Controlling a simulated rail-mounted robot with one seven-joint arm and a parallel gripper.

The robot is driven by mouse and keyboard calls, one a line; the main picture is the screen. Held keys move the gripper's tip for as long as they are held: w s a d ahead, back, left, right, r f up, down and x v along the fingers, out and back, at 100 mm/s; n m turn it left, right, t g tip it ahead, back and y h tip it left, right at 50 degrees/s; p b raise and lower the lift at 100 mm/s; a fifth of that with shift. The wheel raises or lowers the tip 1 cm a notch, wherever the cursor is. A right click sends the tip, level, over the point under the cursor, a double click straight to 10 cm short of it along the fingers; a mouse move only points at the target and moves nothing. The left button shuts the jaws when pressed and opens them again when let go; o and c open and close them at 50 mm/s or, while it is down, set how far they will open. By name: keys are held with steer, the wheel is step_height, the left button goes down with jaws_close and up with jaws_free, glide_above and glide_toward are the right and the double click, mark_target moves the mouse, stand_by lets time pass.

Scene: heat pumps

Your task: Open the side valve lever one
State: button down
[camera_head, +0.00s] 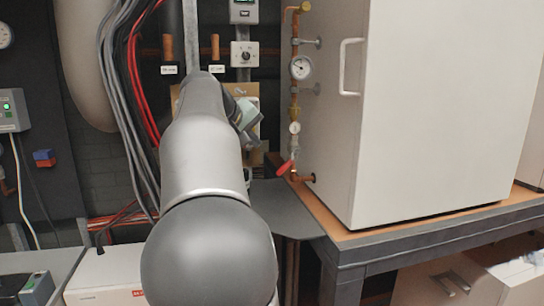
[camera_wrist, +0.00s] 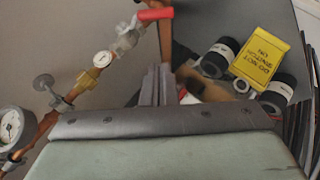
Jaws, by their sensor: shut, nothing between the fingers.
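A side valve with a red lever (camera_head: 285,168) sits low on the copper pipe beside the white cabinet. In the wrist view the red lever (camera_wrist: 155,14) is at the top, pointing right from a silver valve body (camera_wrist: 127,37). My gripper (camera_wrist: 156,72) is shut and empty, with its fingers below the lever in that view and apart from it. In the head view my arm hides most of the gripper; only part of the hand shows, left of the pipe and above the lever. I see one red lever; no label number is readable.
A round gauge (camera_head: 301,67) and a smaller gauge (camera_head: 295,127) sit on the pipe above the lever. The white cabinet (camera_head: 430,110) stands right of it. A yellow sign (camera_wrist: 261,61) and black cylinders lie right in the wrist view. Cables (camera_head: 125,90) hang at left.

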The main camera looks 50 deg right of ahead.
mark_target(288, 162)
steer(key=s+d+f+p, duration=0.1)
steer(key=d+f+p, duration=0.1)
steer(key=d+f, duration=0.4)
steer(key=shift+s+d+f, duration=0.25)
steer(key=shift+d+f, duration=0.1)
steer(key=shift+f, duration=0.1)
